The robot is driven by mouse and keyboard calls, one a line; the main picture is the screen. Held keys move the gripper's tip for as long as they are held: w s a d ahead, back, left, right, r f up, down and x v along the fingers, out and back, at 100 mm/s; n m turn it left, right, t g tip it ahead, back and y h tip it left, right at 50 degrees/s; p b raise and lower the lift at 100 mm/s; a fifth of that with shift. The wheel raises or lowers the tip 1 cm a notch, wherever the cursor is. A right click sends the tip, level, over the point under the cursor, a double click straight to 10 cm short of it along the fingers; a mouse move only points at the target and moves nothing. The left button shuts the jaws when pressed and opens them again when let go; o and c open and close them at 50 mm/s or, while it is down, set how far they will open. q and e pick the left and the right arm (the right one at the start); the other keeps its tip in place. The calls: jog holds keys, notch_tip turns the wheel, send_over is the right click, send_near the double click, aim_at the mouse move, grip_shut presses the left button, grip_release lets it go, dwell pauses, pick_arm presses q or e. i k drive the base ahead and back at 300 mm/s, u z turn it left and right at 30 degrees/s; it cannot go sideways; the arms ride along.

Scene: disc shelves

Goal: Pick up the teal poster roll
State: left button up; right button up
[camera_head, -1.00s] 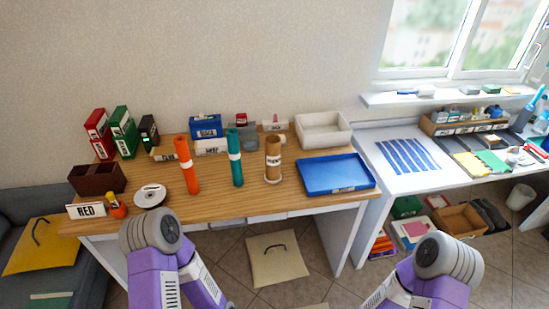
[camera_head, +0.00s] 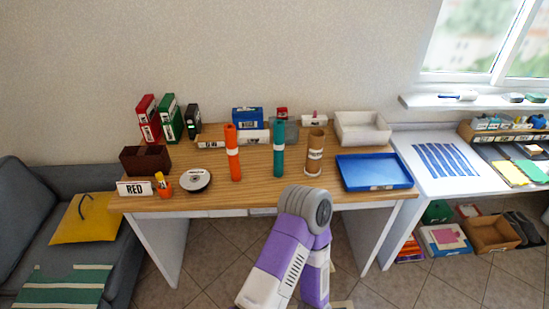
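The teal poster roll (camera_head: 279,149) stands upright on the wooden desk (camera_head: 215,199), a slim tube with a white band around its middle. It stands between an orange roll (camera_head: 234,154) on its left and a brown cardboard roll (camera_head: 315,152) on its right, apart from both. Nothing covers it. Neither gripper is in view, and my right arm is out of the picture.
A blue tray (camera_head: 375,172) and a white bin (camera_head: 361,128) are on the desk's right. A disc (camera_head: 195,180), a RED sign (camera_head: 135,188) and a brown box (camera_head: 146,159) are on the left. Binders and boxes line the back. Bare desk lies before the rolls.

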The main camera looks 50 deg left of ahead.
aim_at(279, 125)
jog(key=z, duration=0.05)
jog(key=k, duration=0.4)
jog(key=u, duration=0.75)
